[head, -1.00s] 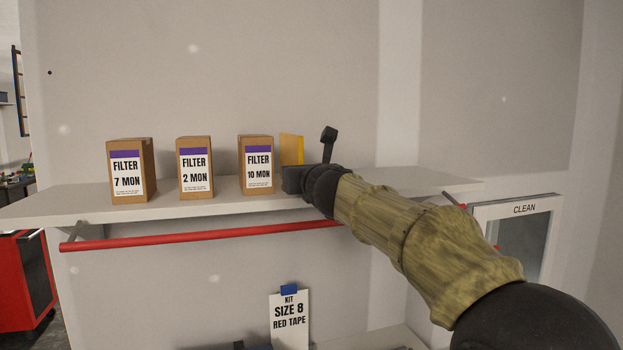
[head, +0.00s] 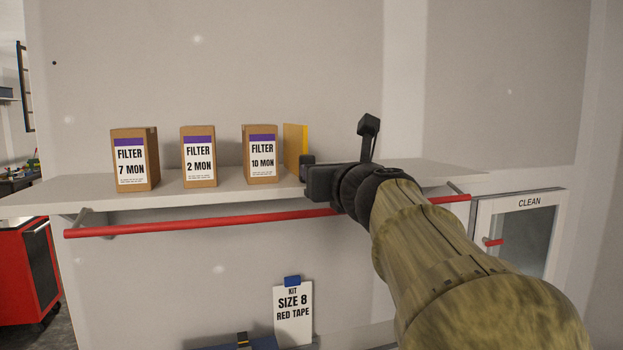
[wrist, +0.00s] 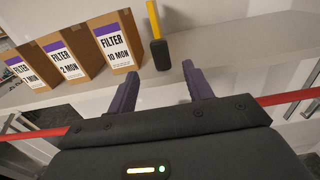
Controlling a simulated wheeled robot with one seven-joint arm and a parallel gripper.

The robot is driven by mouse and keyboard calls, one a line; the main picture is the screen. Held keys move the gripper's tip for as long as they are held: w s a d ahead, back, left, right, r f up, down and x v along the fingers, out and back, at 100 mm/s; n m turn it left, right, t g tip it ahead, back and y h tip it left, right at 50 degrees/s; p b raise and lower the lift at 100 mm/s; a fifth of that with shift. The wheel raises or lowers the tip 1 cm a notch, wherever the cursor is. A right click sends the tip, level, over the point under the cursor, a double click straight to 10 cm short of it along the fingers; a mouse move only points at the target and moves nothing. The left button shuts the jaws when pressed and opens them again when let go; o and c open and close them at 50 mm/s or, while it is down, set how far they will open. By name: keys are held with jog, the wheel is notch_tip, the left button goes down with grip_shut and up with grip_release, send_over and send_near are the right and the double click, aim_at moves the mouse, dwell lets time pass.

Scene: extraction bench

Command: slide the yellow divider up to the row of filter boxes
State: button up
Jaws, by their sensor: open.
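The yellow divider (head: 295,146) stands upright on the shelf, just right of the row of filter boxes, close to the 10 MON box (head: 261,158). In the wrist view a narrow gap shows between that box (wrist: 113,45) and the divider (wrist: 153,18). A dark block (wrist: 160,55) sits at the divider's front end. The 2 MON box (head: 199,158) and 7 MON box (head: 133,162) stand further left, spaced apart. My gripper (wrist: 160,74) is open and empty, its fingers in front of the dark block, not around it.
The white shelf (head: 70,195) is clear right of the divider. A red rail (head: 200,222) runs along below its front edge. A CLEAN cabinet (head: 525,203) is at the right. A SIZE 8 RED TAPE card (head: 293,312) stands below.

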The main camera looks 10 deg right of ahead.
jog(key=shift+s+d+b, duration=0.1)
jog(key=shift+s+b, duration=0.2)
jog(key=shift+s, duration=1.8)
jog(key=shift+c, duration=0.2)
